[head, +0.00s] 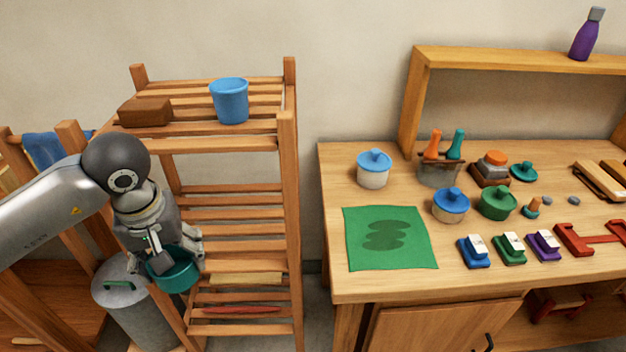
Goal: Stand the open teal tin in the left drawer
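My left gripper (174,256) points down at the left, in front of the slatted wooden rack. It is shut on the open teal tin (176,277), which hangs upright in the air just above and beside a grey metal bin. The fingers cover part of the tin's rim, and its inside is mostly hidden. A teal lid (523,171) lies on the workbench at the back right. No open drawer shows. A wooden front (440,325) with a dark handle is under the workbench; I cannot tell whether it is a drawer or a door. My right gripper is out of view.
The slatted rack (289,190) holds a blue bucket (230,102) and a brown block (145,112) on top. The grey bin (133,312) has a green handle. The workbench (337,180) carries lidded pots, a green cloth (388,255), brushes and a red clamp (575,240).

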